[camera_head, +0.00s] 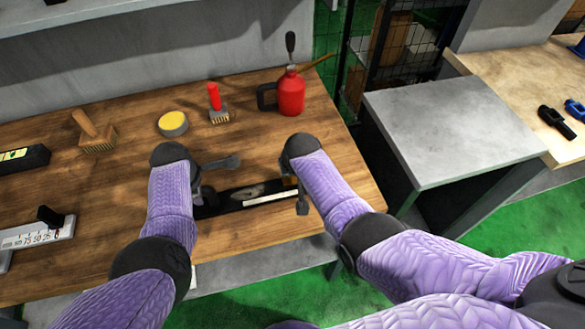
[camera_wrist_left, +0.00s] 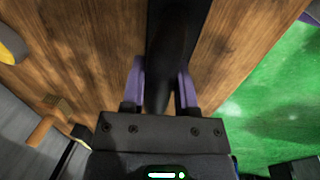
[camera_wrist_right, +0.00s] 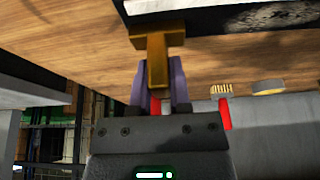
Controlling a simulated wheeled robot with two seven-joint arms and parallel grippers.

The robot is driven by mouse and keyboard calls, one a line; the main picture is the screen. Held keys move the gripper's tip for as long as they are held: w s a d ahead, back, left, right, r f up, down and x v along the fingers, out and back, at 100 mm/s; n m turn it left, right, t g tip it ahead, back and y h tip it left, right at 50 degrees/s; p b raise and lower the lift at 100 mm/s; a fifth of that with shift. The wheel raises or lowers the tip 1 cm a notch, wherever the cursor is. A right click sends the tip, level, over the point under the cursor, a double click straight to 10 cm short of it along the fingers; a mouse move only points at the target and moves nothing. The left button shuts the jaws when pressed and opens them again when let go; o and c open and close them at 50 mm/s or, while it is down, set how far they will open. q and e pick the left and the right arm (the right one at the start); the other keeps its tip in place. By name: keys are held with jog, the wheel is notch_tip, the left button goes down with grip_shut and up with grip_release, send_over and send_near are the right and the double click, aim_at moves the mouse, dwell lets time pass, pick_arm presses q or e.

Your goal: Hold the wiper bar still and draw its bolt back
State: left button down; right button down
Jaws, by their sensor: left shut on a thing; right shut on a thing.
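The wiper bar (camera_head: 257,190) is a long dark bar with a pale edge, lying crosswise near the front of the wooden bench, between my two grippers. My left gripper (camera_head: 206,190) is shut on the bar's left end. In the left wrist view the dark bar (camera_wrist_left: 180,35) runs between its purple fingers. My right gripper (camera_head: 297,188) is shut on the brass bolt at the bar's right end. In the right wrist view the T-shaped brass bolt (camera_wrist_right: 157,60) sits between the fingers, its wide head towards the bar. How far the bolt is drawn cannot be told.
On the wooden bench (camera_head: 110,210), a red oil can (camera_head: 290,95), a red-handled brush (camera_head: 216,105), a yellow-topped tin (camera_head: 173,123) and a wooden-handled brush (camera_head: 93,133) stand behind my grippers. A marked scale (camera_head: 35,235) lies at left. A grey cabinet (camera_head: 455,120) stands right, past a gap.

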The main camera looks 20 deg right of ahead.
dwell(0.4)
pick_arm(q)
jog(key=shift+d, duration=0.1)
pick_arm(e)
jog(key=shift+a, duration=2.8)
jog(key=c, duration=0.6)
grip_release()
jog(key=shift+o, duration=0.2)
jog(key=v, duration=1.2)
